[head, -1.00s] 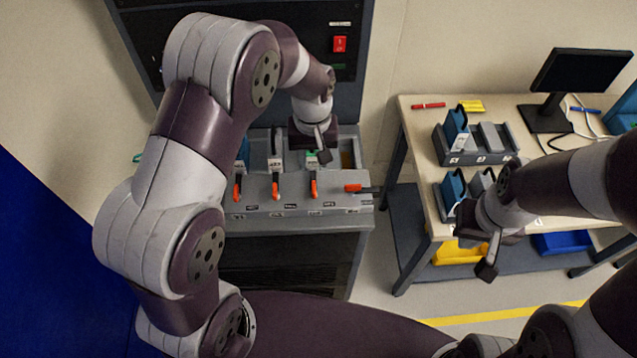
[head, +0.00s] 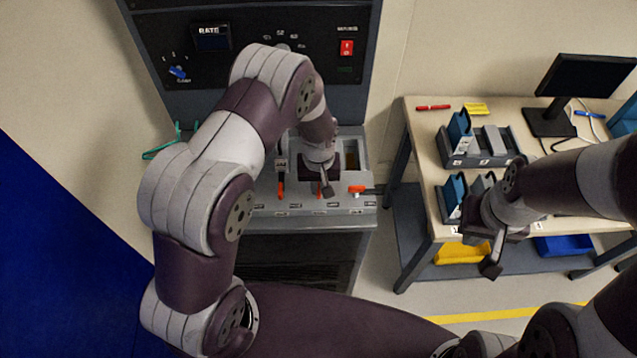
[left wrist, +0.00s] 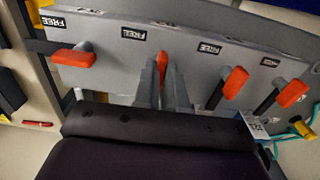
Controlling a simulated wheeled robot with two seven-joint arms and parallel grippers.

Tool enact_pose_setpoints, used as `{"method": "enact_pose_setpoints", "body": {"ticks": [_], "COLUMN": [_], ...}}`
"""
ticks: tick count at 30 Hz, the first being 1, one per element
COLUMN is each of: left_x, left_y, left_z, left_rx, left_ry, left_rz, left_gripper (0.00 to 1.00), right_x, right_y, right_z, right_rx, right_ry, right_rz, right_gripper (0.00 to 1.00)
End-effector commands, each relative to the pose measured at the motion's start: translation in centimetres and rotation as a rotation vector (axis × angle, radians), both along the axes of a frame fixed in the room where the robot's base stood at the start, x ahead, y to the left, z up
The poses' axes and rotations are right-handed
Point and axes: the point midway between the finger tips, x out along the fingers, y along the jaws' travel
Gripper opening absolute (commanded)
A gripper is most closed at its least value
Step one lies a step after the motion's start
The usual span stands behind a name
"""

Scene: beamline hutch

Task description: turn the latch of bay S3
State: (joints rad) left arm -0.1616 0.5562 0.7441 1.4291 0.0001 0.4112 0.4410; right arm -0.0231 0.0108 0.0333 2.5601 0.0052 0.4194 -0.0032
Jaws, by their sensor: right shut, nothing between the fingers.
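The bay unit (head: 345,203) carries a row of orange latch handles along its front. The third handle from the left (head: 318,190), which I take as the S3 latch, points toward me and is partly covered by my left gripper (head: 323,188). In the left wrist view the same latch (left wrist: 162,63) shows between the two fingers of my left gripper (left wrist: 161,80). The fingers are apart, one on each side; contact is not clear. The rightmost latch (head: 357,189) lies sideways. My right gripper (head: 491,262) is shut and empty before the bench.
Another latch (head: 281,189) points forward, left of the gripper; it also shows in the wrist view (left wrist: 235,82). The outermost latch (left wrist: 293,93) is hidden in the head view by my arm. The bench (head: 418,180) with grey holders (head: 480,161) stands at the right.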

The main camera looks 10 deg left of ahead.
Motion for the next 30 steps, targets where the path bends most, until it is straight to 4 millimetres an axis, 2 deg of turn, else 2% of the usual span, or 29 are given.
{"method": "enact_pose_setpoints", "body": {"ticks": [8, 14, 30], "left_x": [0.0, 0.0, 0.0], "left_y": [0.0, 0.0, 0.0], "left_z": [0.0, 0.0, 0.0], "left_rx": [0.0, 0.0, 0.001], "left_ry": [0.001, 0.001, 0.0], "left_rz": [-0.01, -0.079, -0.547], "left_gripper": [0.0, 0.0, 0.0], "right_x": [0.0, 0.0, 0.0], "right_y": [0.0, 0.0, 0.0], "right_z": [0.0, -0.3, -1.5], "right_rx": [0.0, 0.0, 0.0], "right_ry": [0.0, 0.0, 0.0], "right_rz": [0.0, 0.0, 0.0], "right_gripper": [0.0, 0.0, 0.0]}}
